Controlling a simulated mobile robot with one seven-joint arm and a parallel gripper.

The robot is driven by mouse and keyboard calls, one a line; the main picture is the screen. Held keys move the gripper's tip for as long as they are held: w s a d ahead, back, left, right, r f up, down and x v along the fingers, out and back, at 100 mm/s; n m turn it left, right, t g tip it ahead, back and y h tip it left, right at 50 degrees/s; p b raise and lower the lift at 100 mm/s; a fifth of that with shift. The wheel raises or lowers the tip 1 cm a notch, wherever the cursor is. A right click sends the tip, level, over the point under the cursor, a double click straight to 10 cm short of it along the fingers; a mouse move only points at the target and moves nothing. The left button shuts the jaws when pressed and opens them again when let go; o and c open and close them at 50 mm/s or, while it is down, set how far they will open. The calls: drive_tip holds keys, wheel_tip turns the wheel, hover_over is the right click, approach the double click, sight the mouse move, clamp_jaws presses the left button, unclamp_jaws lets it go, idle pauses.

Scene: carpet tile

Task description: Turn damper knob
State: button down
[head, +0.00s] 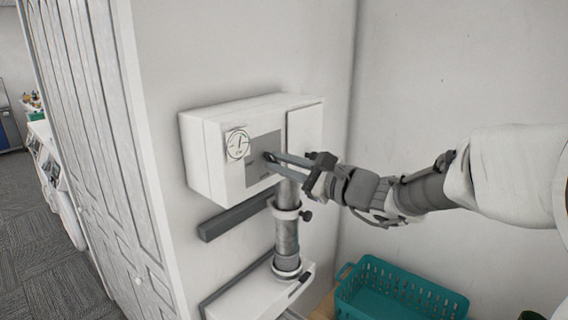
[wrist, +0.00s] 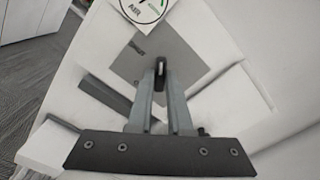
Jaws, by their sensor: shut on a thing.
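The damper knob (head: 268,156) is a small dark knob on the grey panel (head: 262,146) at the front of a white wall box (head: 205,155). It shows in the wrist view (wrist: 160,66) as a dark piece between the fingertips. My gripper (head: 275,159) reaches in from the right, and its two long grey fingers are shut on the knob. The fingers also show in the wrist view (wrist: 159,78). The fingers hide part of the knob, so its turn angle cannot be read. A round gauge (head: 238,144) marked AIR (wrist: 143,7) sits beside the panel.
A pipe (head: 287,238) with a dark side screw (head: 306,216) runs down under the box to a white lower unit (head: 255,296). A dark bar (head: 232,218) is on the wall. A teal basket (head: 400,295) stands below right. A panelled door (head: 90,130) is at left.

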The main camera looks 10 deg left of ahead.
drive_tip(key=shift+m, duration=1.4)
drive_tip(key=c, duration=0.8)
unclamp_jaws()
drive_tip(key=shift+c, duration=0.2)
drive_tip(key=b+v, duration=0.2)
drive_tip(key=v, duration=1.5)
drive_tip(key=shift+s+b, duration=0.2)
drive_tip(key=shift+b, duration=0.2)
drive_tip(key=shift+d, duration=0.1)
